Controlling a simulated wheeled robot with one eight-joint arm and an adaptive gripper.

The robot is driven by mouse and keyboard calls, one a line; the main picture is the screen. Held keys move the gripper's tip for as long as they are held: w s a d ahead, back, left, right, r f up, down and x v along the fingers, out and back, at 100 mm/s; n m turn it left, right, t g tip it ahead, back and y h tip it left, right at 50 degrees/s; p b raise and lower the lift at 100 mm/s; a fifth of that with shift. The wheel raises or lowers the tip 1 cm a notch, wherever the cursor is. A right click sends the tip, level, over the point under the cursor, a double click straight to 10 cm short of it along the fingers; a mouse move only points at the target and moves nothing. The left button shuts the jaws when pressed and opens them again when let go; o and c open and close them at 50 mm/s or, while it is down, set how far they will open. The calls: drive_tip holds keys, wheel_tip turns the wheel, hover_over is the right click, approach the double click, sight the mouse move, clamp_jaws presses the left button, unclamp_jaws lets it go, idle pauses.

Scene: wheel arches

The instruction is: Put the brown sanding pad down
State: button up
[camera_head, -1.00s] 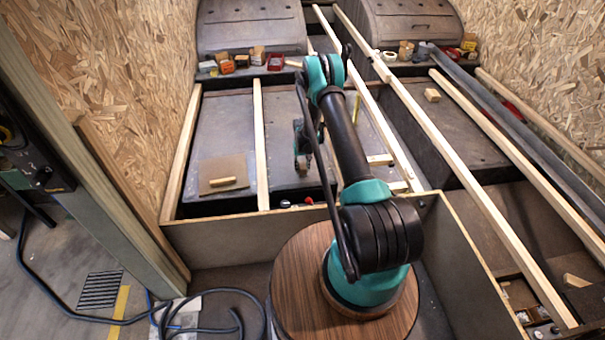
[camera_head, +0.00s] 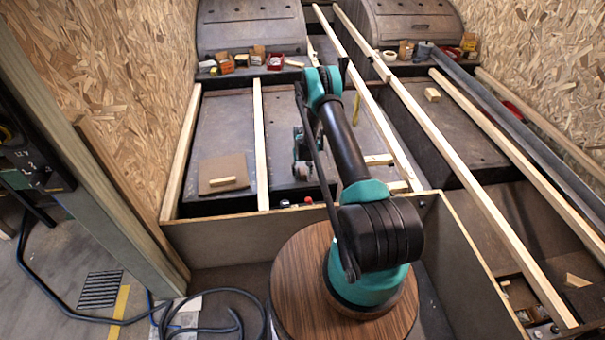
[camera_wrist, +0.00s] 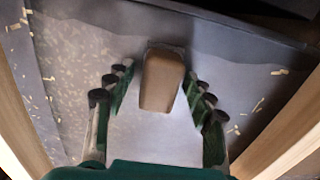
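The brown sanding pad (camera_wrist: 162,82) shows in the wrist view between the two fingers of my gripper (camera_wrist: 158,85), over a grey, chip-strewn surface. A strip of that surface shows between the pad and the left finger. The fingers are spread apart. The pad seems to rest on the surface, but its underside is hidden. In the head view my gripper (camera_head: 301,158) is low over the middle bay, partly behind my arm, and the pad cannot be made out there.
Pale wooden battens (camera_head: 261,145) border the bay on both sides. A brown sheet (camera_head: 237,165) with a light wood block (camera_head: 222,182) lies to the left. Small items line the ledge behind.

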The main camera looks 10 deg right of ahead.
wheel_tip(320, 180, up, 13)
wheel_tip(320, 180, up, 14)
drive_tip(key=t, duration=0.1)
hover_over(303, 171)
drive_tip(key=s+d, duration=0.1)
drive_tip(key=s, duration=0.4)
drive_tip(key=s+d+r+t, duration=0.1)
drive_tip(key=s+r, duration=0.9)
drive_tip(key=r, duration=0.2)
drive_tip(key=s+d+r+t, duration=0.1)
drive_tip(key=s+r, duration=0.1)
drive_tip(key=s, duration=1.1)
drive_tip(key=s+d+r+t, duration=0.1)
drive_tip(key=s+r, duration=0.1)
drive_tip(key=s, duration=1.1)
drive_tip(key=shift+s+r, duration=0.15)
drive_tip(key=shift+s, duration=0.1)
drive_tip(key=shift+a, duration=0.1)
